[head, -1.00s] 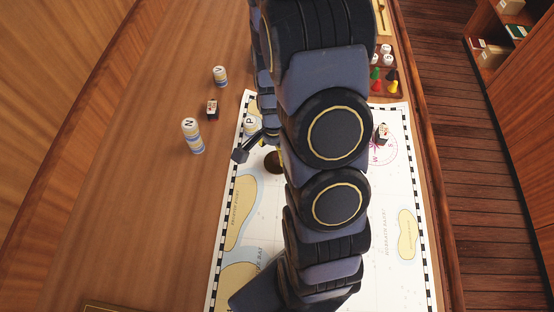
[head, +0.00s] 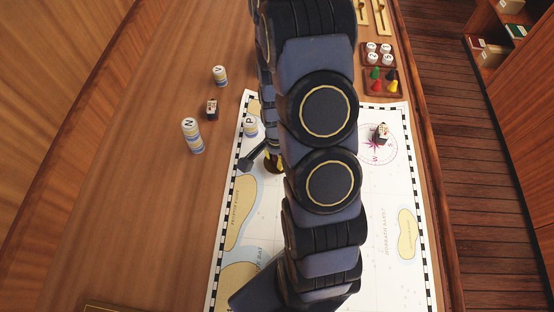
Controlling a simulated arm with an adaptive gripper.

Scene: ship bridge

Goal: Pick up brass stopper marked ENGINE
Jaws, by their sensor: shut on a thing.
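My gripper (head: 269,160) is on the left side of my arm, over the chart, and mostly hidden by the arm links. It is shut on a small brown and brass-yellow round thing (head: 272,167), which seems to be the brass stopper. Only its left part shows, and I cannot read any marking on it. I cannot tell whether it touches the chart or is lifted. A dark square part of my gripper sticks out to its left.
The chart (head: 393,190) lies on the wooden table. A stack marked P (head: 250,126) stands close above my gripper. Stacks marked N (head: 193,136) and V (head: 220,77) and a dark block (head: 212,110) stand left. Another block (head: 380,133) and a tray of pieces (head: 378,96) are right.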

